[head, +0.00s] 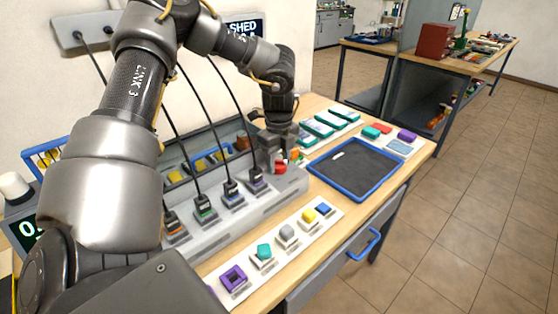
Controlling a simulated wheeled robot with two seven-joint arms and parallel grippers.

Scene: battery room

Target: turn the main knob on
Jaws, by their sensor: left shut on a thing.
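The main knob (281,167) is a small red piece at the right end of the grey charging unit (222,220). My left arm comes in from the left and reaches down over that end. My left gripper (280,160) is shut on the red knob, and its fingers hide part of it. The way the knob is turned cannot be made out. My right gripper is not in view.
Several black plugs with cables stand in the grey unit. In front, a white strip (270,270) holds several coloured blocks. A blue-rimmed tray (372,196) lies to the right, with teal packs (318,128) behind it. Open tiled floor (470,220) lies right of the bench.

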